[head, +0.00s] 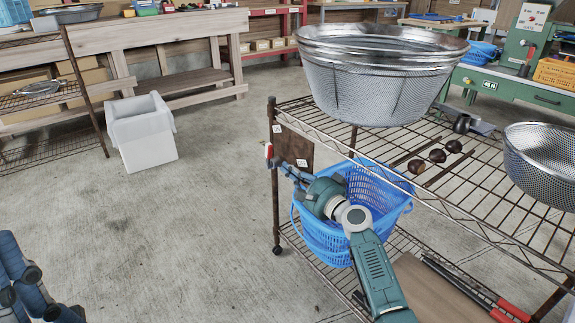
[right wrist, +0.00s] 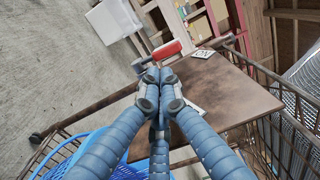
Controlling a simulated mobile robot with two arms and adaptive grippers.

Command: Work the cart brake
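The cart (head: 275,205) is a brown wire-shelf rack. A brown plate (head: 298,151) is on its left end; it also shows in the right wrist view (right wrist: 222,95). A small red and white lever (head: 268,151) sits at the plate's outer edge; its red handle (right wrist: 167,50) shows in the right wrist view. My right gripper (head: 285,166) is at the plate beside the lever. In the right wrist view its blue fingers (right wrist: 157,76) meet at the tips, just short of the red handle; contact is unclear. My left gripper (head: 30,285) is partly visible at bottom left, away from the cart.
A blue basket (head: 385,217) stands on the cart's lower shelf under my right arm. Metal mesh bowls (head: 375,90) and several chestnuts (head: 437,156) are on the top shelf. A white bin (head: 145,140) stands on the floor.

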